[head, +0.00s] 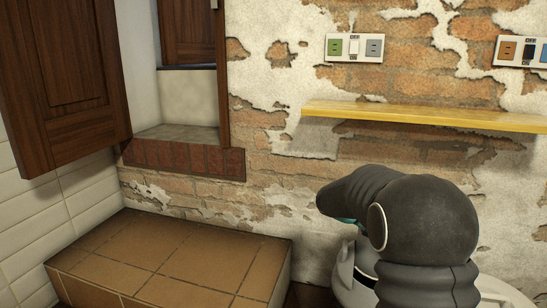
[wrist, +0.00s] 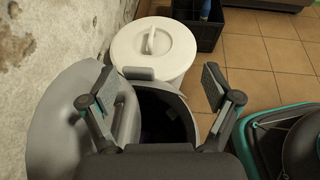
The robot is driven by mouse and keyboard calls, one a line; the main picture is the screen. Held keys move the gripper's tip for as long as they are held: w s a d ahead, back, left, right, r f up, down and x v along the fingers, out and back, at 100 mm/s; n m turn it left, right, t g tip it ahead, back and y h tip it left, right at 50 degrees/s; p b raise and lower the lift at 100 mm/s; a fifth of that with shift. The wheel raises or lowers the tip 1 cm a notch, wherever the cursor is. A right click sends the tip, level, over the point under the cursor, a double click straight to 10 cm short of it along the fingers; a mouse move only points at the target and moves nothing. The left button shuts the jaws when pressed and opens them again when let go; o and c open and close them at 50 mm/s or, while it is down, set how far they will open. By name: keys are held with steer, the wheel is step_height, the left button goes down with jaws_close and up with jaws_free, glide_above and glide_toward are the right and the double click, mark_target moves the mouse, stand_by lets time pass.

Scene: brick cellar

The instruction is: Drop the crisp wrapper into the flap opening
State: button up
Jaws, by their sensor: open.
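In the wrist view my gripper (wrist: 157,82) is open, its two fingers wide apart with nothing between them. Beyond the fingers is a grey bin (wrist: 187,105) with a dark opening (wrist: 165,118). A light grey rounded lid or flap (wrist: 62,115) stands at the left of the opening, partly behind the left finger. The inside of the bin is too dark to make out. I see no crisp wrapper in either view. In the head view my arm hides its own gripper end.
A white lidded bucket (wrist: 153,48) stands just beyond the bin, with a black crate (wrist: 207,37) holding a blue item behind it. The head view shows a yellow shelf (head: 420,116), a tiled ledge (head: 170,255) and a wooden cabinet (head: 65,80).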

steer(key=v, duration=1.2)
